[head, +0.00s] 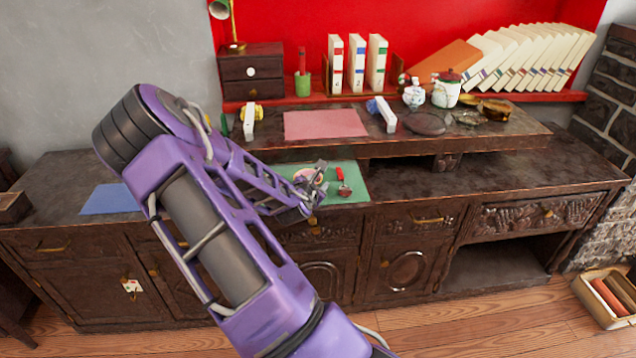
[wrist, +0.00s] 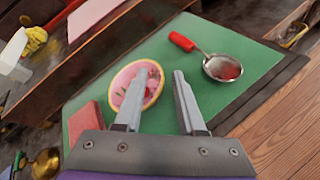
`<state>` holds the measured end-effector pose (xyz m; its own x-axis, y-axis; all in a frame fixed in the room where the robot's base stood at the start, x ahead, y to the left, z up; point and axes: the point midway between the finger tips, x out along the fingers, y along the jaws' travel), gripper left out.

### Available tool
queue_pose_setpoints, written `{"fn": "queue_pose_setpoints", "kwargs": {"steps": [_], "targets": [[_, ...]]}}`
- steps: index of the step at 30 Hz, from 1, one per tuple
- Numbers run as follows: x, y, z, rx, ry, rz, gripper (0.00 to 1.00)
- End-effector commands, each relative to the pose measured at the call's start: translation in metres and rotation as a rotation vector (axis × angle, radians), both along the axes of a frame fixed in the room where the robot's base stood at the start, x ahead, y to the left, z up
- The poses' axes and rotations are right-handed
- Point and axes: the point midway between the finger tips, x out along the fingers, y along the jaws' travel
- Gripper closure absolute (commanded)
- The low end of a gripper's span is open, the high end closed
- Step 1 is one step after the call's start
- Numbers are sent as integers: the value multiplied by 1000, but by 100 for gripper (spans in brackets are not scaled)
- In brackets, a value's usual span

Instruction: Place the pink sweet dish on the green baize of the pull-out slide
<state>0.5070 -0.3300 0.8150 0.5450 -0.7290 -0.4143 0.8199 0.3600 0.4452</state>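The pink sweet dish (wrist: 123,82) has a yellow rim and a red-and-green pattern inside. It appears to be on the green baize (wrist: 190,48) of the slide; whether it lies fully flat is hard to tell. My gripper (wrist: 160,74) is open above it. The left finger covers part of the dish, and the dish's right rim shows in the gap, apart from the right finger. In the head view the dish (head: 308,175) is partly hidden by my gripper (head: 318,182), over the baize (head: 355,193).
A pink mat (head: 325,124) lies on the raised shelf behind. A blue mat (head: 110,199) lies on the left counter.

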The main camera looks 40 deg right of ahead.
Motion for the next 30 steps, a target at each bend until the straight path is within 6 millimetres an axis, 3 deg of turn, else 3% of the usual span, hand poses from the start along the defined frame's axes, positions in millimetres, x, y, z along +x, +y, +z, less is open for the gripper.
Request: {"fn": "queue_pose_setpoints", "kwargs": {"steps": [11,24,30], "targets": [[-2,3,4,0,1,2,60],[-45,63,38,-1,2,5,60],[-60,81,49,0,0,2,60]]}}
